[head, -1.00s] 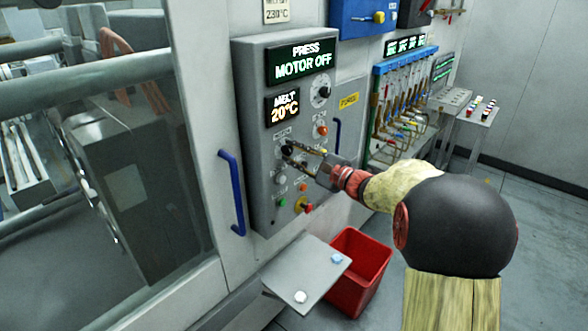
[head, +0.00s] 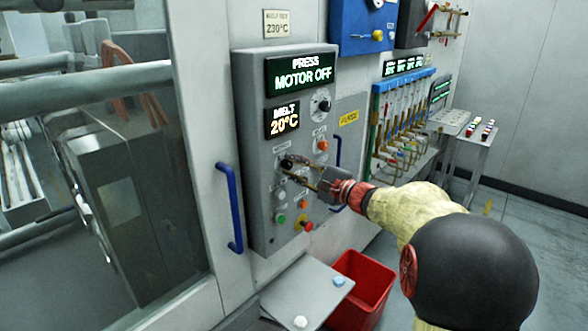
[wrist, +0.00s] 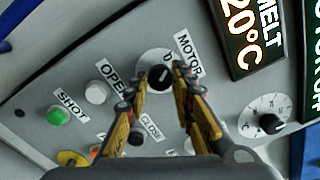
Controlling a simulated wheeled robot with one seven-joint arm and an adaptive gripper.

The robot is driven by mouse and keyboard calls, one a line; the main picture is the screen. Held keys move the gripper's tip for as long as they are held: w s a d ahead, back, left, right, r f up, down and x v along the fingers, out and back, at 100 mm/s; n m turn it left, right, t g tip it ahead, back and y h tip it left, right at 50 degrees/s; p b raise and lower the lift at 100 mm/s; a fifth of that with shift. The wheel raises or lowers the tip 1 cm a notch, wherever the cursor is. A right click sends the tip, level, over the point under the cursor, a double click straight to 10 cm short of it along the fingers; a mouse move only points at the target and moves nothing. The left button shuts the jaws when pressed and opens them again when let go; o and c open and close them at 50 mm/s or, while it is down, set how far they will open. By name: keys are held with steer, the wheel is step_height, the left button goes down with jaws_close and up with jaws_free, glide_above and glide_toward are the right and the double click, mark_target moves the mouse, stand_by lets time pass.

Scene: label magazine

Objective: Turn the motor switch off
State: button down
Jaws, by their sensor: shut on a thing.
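The motor switch is a black rotary knob (wrist: 159,78) on a pale round plate, beside the label MOTOR in the wrist view. It also shows on the grey control panel (head: 262,215) in the head view, partly hidden by my fingers. My gripper (wrist: 158,83) has its two yellow-and-black fingers on either side of the knob and is shut on it. The knob's exact setting is hard to read. The panel's upper display (head: 301,70) reads PRESS MOTOR OFF.
A MELT display (head: 284,121) reads 20°C. Nearby are a green button (wrist: 59,116), a white button (wrist: 98,92) and a dial (wrist: 268,123). A blue handle (head: 230,208) stands left of the panel. A grey shelf (head: 310,290) and red bin (head: 365,280) are below.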

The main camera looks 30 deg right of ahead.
steer(key=c, duration=1.5)
jaws_free()
steer(key=shift+s, duration=0.1)
steer(key=v, duration=1.1)
steer(key=shift+s+d, duration=0.2)
steer(key=shift+s, duration=0.15)
steer(key=s+a+f+n+g+h, duration=0.1)
steer(key=s+a+f+n+g, duration=0.2)
steer(key=s+a+f+g, duration=0.5)
steer(key=s+a+f+n+g, duration=0.35)
steer(key=s+a+f, duration=0.2)
steer(key=f, duration=0.35)
steer(key=s+a+r+n+g+h, duration=0.1)
steer(key=s+a+n+h, duration=0.15)
steer(key=s+n, duration=0.3)
steer(key=s+a+r+n+h, duration=0.1)
steer(key=s+a+n+h, duration=0.15)
steer(key=s+n, duration=0.35)
steer(key=shift+n+t, duration=0.35)
steer(key=shift+n, duration=0.35)
steer(key=a, duration=0.1)
steer(key=a+r, duration=0.1)
steer(key=a, duration=0.1)
steer(key=s+a+r, duration=0.1)
steer(key=a, duration=0.1)
steer(key=shift+s+r, duration=0.1)
steer(key=shift+r, duration=0.15)
